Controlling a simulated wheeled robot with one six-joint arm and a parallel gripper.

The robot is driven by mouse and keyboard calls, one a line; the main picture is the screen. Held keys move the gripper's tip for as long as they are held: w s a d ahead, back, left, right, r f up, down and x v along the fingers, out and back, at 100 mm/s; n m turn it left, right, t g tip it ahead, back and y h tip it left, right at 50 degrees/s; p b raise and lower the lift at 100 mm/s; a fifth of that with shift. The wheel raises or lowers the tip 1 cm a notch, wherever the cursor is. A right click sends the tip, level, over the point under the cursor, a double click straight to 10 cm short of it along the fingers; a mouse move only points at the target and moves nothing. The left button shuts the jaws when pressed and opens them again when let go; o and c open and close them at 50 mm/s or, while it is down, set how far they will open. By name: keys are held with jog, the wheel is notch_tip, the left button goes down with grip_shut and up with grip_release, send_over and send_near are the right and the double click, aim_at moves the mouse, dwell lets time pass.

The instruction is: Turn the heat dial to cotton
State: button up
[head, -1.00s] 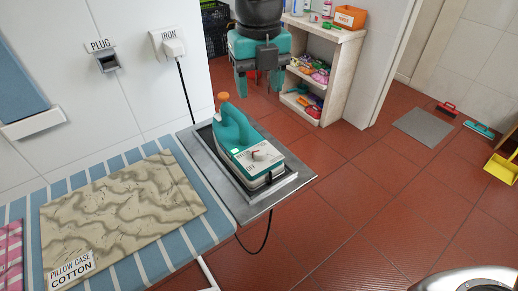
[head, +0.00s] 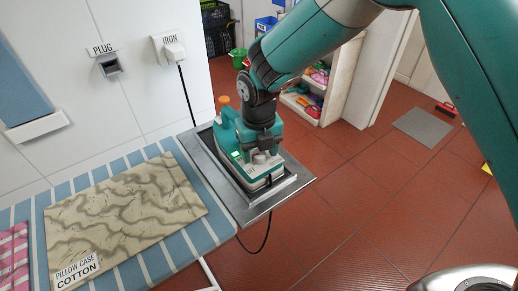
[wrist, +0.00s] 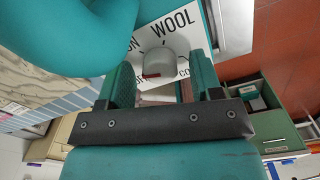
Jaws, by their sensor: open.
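The teal iron (head: 228,129) rests in the metal tray (head: 292,187) at the end of the ironing board. Its white dial plate (wrist: 178,22) shows WOOL at the top, part of a word ending in N at left, and partly hidden letters below. The grey heat dial (wrist: 155,62) has a red mark low on its near side, close to the lower-left letters. My gripper (wrist: 161,84) is open over the iron, with one finger on each side of the dial. Contact with the dial cannot be told. In the head view my gripper (head: 259,154) hides most of the dial.
A patterned pillow case (head: 125,205) with a card reading PILLOW CASE COTTON (head: 77,270) lies on the striped board (head: 222,228). The iron's cord runs from a wall plug (head: 173,52) and loops below the tray. Shelves (head: 340,85) stand behind my arm.

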aim_at(259, 153)
jog(key=shift+f, duration=0.2)
jog(key=c, duration=0.9)
jog(key=m, duration=0.4)
jog(key=shift+m, duration=0.4)
jog(key=o, duration=0.9)
notch_tip(259, 153, up, 18)
jog(key=b, duration=0.1)
jog(key=shift+f+b, duration=0.25)
jog(key=shift+b, duration=0.05)
